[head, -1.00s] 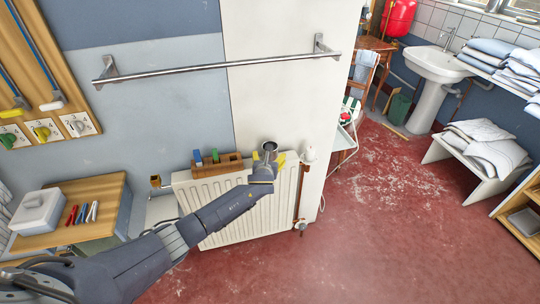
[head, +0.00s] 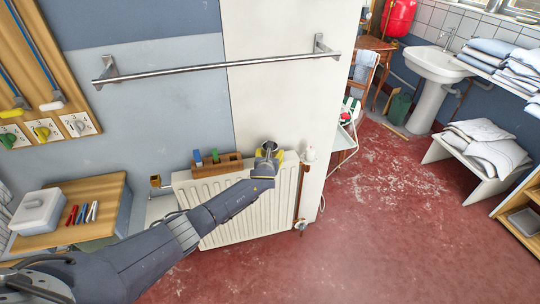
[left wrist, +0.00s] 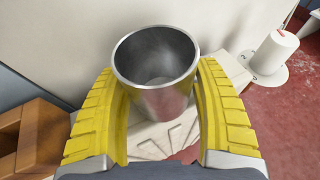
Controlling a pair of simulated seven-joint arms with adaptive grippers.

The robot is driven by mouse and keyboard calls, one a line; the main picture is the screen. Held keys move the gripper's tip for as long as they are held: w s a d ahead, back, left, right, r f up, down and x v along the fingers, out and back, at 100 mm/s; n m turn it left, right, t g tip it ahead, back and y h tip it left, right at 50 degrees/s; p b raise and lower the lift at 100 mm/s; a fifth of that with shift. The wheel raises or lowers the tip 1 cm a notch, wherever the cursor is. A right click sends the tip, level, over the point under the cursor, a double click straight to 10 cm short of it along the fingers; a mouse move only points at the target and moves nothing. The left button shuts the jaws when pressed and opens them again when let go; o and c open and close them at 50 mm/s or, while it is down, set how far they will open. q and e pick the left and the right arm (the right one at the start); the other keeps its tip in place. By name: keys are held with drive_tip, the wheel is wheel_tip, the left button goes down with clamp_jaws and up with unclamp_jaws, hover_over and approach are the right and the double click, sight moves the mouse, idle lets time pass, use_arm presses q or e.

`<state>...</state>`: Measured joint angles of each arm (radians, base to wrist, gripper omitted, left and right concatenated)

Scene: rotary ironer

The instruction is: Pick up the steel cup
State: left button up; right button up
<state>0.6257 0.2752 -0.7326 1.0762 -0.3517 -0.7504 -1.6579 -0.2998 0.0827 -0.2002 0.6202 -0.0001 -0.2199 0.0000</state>
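The steel cup (head: 269,148) is a shiny open-topped cup, upright at the top of the white radiator. In the left wrist view the cup (left wrist: 158,75) stands between the two yellow fingers of my left gripper (left wrist: 158,98), and I look into its empty inside. Both fingers appear to press on its sides. In the head view my left gripper (head: 268,157) is at the cup, its arm reaching in from lower left. Whether the cup's base touches the surface below is hard to tell. My right gripper is not in view.
A wooden rack (head: 217,167) with blue and green items is close to the cup's left. A white knob (head: 310,153) is to its right, by the wall edge. A metal rail (head: 220,66) crosses the wall above. The red floor (head: 370,240) at right is open.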

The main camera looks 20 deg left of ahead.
use_arm(q)
drive_tip(key=c, duration=0.8)
